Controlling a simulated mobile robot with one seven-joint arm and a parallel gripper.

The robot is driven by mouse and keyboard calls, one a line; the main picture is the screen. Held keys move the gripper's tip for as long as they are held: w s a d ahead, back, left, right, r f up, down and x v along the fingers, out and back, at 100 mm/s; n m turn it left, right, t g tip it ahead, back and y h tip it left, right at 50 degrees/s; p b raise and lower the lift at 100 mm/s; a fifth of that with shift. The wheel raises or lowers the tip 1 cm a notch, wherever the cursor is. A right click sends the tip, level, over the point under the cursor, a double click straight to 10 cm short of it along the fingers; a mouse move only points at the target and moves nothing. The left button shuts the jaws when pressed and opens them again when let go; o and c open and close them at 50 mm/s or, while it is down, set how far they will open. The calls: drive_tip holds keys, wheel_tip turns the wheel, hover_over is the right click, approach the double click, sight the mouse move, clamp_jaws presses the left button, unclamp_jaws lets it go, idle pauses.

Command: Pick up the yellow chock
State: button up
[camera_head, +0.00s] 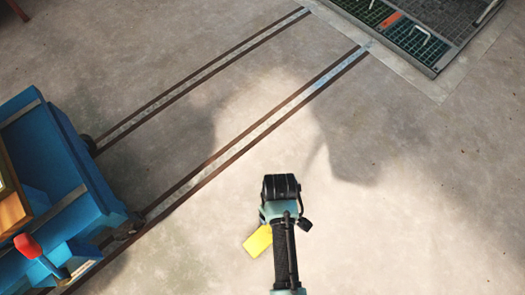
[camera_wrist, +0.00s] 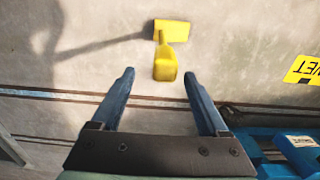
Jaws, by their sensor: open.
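The yellow chock (camera_wrist: 165,62) stands on the concrete floor in the wrist view, beyond my fingertips and roughly centred between them. A flat yellow part (camera_wrist: 174,31) shows just behind it; I cannot tell whether the two are joined. My gripper (camera_wrist: 159,74) is open, with its two blue fingers apart and nothing between them. It looks above the floor and clear of the chock. In the head view a yellow piece (camera_head: 258,241) sticks out left of my arm, probably part of the chock. My arm hides the rest there, and my fingers are not visible.
A blue cart (camera_head: 78,170) with a red-knobbed lever stands at left on two floor rails (camera_head: 262,122). A yellow sign marked "WET" (camera_wrist: 303,70) is at the wrist view's right edge. A grated floor pit (camera_head: 425,40) is at top right. Open floor lies to the right.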

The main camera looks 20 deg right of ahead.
wheel_tip(320, 180, down, 3)
drive_tip(key=shift+r+b, duration=0.15)
drive_tip(key=shift+b, duration=0.2)
drive_tip(key=f+b, duration=0.2)
drive_tip(key=f, duration=0.3)
drive_tip(key=shift+s+a+b, duration=0.2)
drive_tip(key=shift+a+b, duration=0.1)
drive_tip(key=shift+b, duration=0.1)
clamp_jaws()
idle(0.7)
drive_tip(key=shift+r, duration=0.1)
